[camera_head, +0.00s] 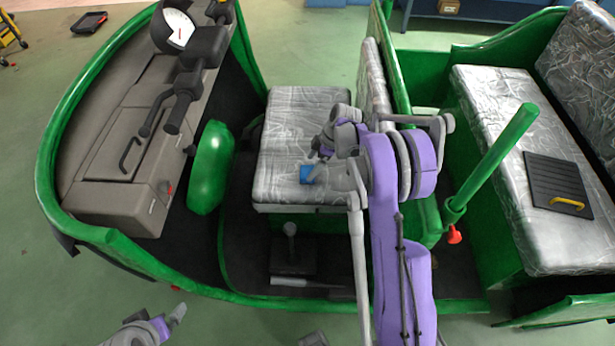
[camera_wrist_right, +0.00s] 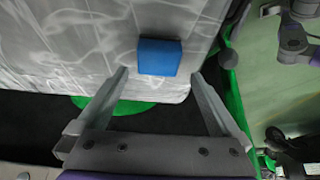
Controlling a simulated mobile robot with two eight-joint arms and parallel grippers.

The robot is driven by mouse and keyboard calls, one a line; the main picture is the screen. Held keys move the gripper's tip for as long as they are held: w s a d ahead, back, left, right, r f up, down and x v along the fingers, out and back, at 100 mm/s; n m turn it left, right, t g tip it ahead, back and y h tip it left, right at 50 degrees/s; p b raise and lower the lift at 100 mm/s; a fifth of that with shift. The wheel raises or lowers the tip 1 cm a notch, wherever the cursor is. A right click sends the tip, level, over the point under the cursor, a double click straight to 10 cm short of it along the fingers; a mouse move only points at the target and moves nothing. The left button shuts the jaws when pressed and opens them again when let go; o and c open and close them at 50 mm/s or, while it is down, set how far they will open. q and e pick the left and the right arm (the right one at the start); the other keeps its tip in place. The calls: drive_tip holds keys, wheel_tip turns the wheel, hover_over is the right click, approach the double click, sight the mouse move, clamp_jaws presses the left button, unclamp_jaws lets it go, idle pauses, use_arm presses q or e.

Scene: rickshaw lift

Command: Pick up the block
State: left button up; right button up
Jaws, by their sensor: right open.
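A small blue block (camera_head: 307,173) lies on the wrinkled, plastic-covered front seat (camera_head: 290,110) of the green rickshaw. It also shows in the right wrist view (camera_wrist_right: 159,57), near the seat's edge. My right gripper (camera_head: 318,171) reaches over the seat beside the block. In the right wrist view its two fingers (camera_wrist_right: 160,75) are spread, with the block just beyond and between the tips and nothing held. Contact with the block cannot be told. My left gripper (camera_head: 174,316) shows only partly at the bottom left, outside the rickshaw; its opening is unclear.
The handlebar (camera_head: 185,85) and the grey front console (camera_head: 125,165) are to the left. A green post (camera_head: 490,160) stands right of my arm. The rear seat (camera_head: 500,120) bears a black panel with a yellow handle (camera_head: 565,205). Open floor lies in front.

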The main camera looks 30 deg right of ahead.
sight(308, 172)
drive_tip(key=x, duration=0.1)
drive_tip(key=b+x, duration=0.1)
drive_tip(key=x, duration=0.3)
drive_tip(key=shift+d+f, duration=0.15)
drive_tip(key=shift+d, duration=0.1)
drive_tip(key=c, duration=1.3)
drive_tip(key=shift+o, duration=0.2)
wheel_tip(308, 172, up, 10)
drive_tip(key=shift+r, duration=0.1)
